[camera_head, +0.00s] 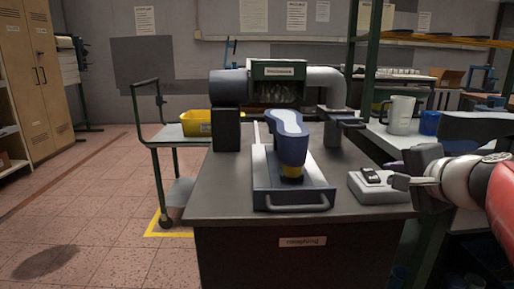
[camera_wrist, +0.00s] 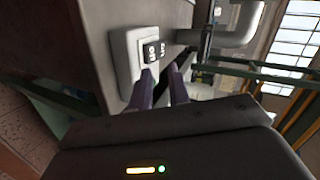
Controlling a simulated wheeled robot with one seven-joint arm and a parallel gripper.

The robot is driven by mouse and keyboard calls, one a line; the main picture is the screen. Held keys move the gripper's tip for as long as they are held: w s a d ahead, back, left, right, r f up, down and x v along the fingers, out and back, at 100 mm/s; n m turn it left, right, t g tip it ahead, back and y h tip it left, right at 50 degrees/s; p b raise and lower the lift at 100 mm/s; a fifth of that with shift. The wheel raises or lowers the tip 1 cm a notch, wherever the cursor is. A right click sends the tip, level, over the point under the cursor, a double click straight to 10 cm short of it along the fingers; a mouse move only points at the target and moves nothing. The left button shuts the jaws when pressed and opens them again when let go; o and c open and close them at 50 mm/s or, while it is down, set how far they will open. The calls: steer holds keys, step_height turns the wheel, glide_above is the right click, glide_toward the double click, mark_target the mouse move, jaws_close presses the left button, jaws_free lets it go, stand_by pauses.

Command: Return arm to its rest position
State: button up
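My gripper (camera_head: 398,174) is at the right of the head view, beside the right edge of the dark workbench. In the wrist view its two purple-grey fingers (camera_wrist: 161,90) stand a little apart with nothing between them. They point toward a light grey switch box (camera_head: 376,186) with a black switch; the box also shows in the wrist view (camera_wrist: 128,52). Whether the fingertips touch it is hard to tell. A blue shoe last with a pale sole (camera_head: 289,138) stands upright on a metal drawer tray (camera_head: 292,199) at the bench's middle.
A roughing machine (camera_head: 277,88) with a grey pipe stands behind the last. A cart with a yellow bin (camera_head: 197,123) is left of the bench. The floor at left is open.

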steer(key=s+a+f+n+g, duration=0.1)
steer(key=a+f, duration=0.1)
steer(key=s+a+f+n, duration=0.1)
steer(key=s+a, duration=0.1)
steer(key=s+a+f+n+g, duration=0.1)
steer(key=a+f+n, duration=0.1)
steer(key=a, duration=0.1)
steer(key=shift+s+f+g+y, duration=0.15)
steer(key=shift+f+g+y, duration=0.15)
steer(key=shift+f+y, duration=0.1)
steer(key=s+a+f+n+g+h, duration=0.1)
steer(key=s+a+f+n+g, duration=0.1)
steer(key=s+f+n, duration=0.3)
steer(key=s+a+f+n+g+h, duration=0.2)
steer(key=s+f+n, duration=0.3)
steer(key=s+f, duration=0.4)
steer(key=shift+s+a+g, duration=0.3)
steer(key=shift+a+g, duration=0.3)
